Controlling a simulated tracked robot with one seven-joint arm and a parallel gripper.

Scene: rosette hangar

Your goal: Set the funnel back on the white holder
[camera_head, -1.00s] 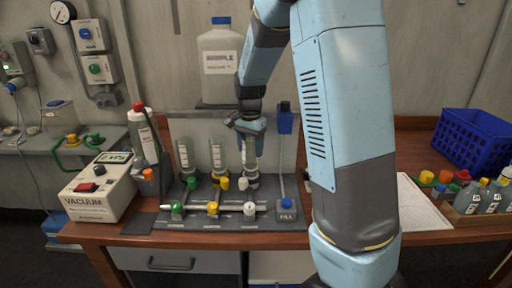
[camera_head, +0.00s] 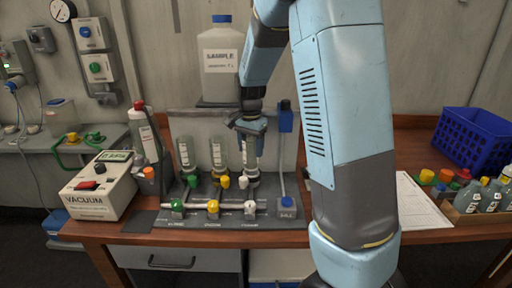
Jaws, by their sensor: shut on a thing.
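The funnel (camera_head: 250,155) is a clear cylinder, the rightmost of three on the grey filter stand. My gripper (camera_head: 250,128) is shut on its upper part from above, and the funnel is upright. The white holder, marked by a white knob (camera_head: 243,182), is directly below the funnel. The funnel's lower end is at or just above the holder; I cannot tell whether it is fully seated. A white valve (camera_head: 250,207) is in front of it on the pipe.
Two other clear funnels, by the green (camera_head: 186,152) and yellow (camera_head: 218,153) knobs, stand close on the left. A blue-capped post (camera_head: 286,120) is close on the right. A white vacuum box (camera_head: 99,186) and wash bottle (camera_head: 144,135) stand left. A sample jug (camera_head: 220,62) is behind.

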